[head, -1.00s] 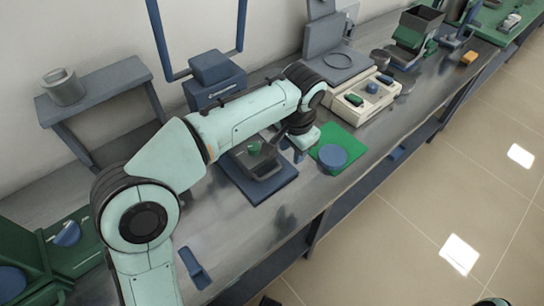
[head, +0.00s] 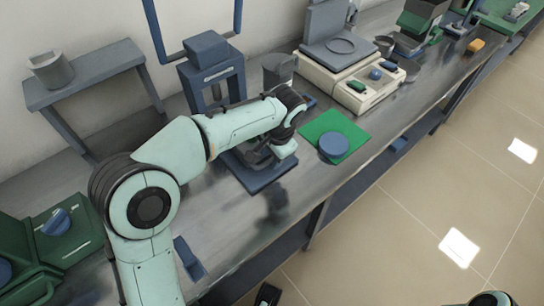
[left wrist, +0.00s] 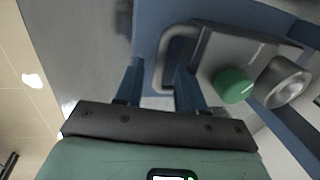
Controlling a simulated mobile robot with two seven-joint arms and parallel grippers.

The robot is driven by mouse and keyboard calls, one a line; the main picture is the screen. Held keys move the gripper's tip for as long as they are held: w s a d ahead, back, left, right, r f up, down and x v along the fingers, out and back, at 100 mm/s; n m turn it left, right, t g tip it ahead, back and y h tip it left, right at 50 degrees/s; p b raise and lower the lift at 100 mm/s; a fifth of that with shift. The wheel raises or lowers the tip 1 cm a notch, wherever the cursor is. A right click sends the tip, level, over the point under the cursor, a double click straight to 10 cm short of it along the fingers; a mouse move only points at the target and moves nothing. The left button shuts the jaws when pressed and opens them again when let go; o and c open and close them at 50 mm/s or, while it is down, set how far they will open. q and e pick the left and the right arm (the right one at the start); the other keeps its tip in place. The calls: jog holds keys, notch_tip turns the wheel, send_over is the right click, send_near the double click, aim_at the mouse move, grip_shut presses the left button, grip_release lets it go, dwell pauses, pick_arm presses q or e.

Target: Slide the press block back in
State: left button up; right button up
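The press block (left wrist: 225,55) is a grey block with a green knob (left wrist: 234,86) and a bent grey bar handle (left wrist: 168,50), seen in the left wrist view. It sits at the blue base plate (head: 262,180) in front of the blue press (head: 212,72). My left gripper (left wrist: 158,88) is open, with one blue finger on each side of the handle bar. Contact with the bar cannot be told. In the head view my left gripper (head: 250,154) and wrist cover most of the block. My right gripper is not recognisable in these views.
A green mat (head: 350,128) with a round blue piece (head: 333,147) lies right of the gripper. A grey cup (head: 278,70) and a cream device (head: 345,82) stand behind. A small blue holder (head: 188,258) lies near the front edge.

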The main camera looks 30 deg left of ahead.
pick_arm(q)
jog(key=shift+f, duration=0.3)
